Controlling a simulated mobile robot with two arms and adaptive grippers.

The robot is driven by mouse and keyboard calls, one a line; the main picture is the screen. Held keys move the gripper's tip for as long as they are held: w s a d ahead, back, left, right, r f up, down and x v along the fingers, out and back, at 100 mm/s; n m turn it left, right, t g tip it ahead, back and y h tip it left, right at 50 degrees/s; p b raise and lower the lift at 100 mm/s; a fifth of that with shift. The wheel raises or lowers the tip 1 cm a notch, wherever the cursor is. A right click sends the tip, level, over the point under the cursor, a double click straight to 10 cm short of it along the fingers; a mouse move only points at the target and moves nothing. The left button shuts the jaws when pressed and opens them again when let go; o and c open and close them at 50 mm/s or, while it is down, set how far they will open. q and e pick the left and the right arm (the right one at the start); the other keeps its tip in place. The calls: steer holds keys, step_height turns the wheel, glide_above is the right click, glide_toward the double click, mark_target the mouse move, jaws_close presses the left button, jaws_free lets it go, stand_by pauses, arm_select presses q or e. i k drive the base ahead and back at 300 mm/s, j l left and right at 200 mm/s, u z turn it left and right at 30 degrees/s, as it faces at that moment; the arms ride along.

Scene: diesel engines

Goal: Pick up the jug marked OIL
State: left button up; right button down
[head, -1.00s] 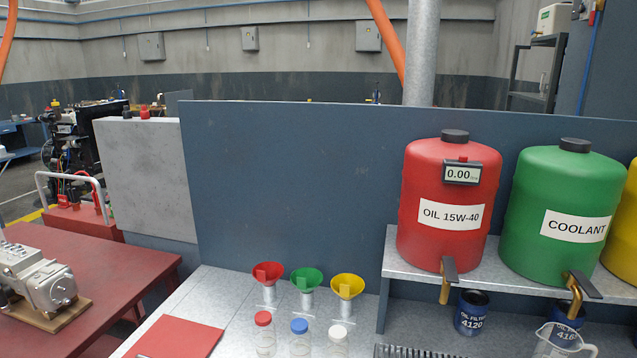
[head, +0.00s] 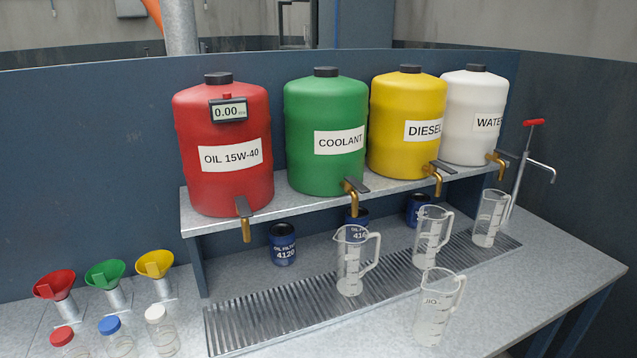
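Several clear measuring jugs with handles show in the head view. The front jug (head: 437,312) stands on the bench in front of the drip grate and bears faint lettering that reads in part like "OIL", seen reversed or at an angle. Another jug (head: 350,265) stands on the grate below the green tank, one (head: 430,240) stands behind and to its right, and one (head: 489,220) is farthest right. I cannot make out markings on these others. All stand upright and look empty. Neither of my grippers is in the picture.
A shelf (head: 187,213) holds red oil (head: 220,185), green coolant (head: 325,165), yellow diesel (head: 405,150) and white water tanks with taps. Blue filter cans (head: 283,248) stand beneath. Funnels (head: 105,275) and capped bottles (head: 160,335) are at left. The grate (head: 240,325) is bare at left.

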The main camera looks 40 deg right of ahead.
mark_target(439, 307)
steer(key=z, duration=1.95)
steer(key=i+l+u, duration=0.15)
steer(key=u, duration=0.25)
steer(key=i+l+u, duration=0.1)
steer(key=l+u, duration=0.3)
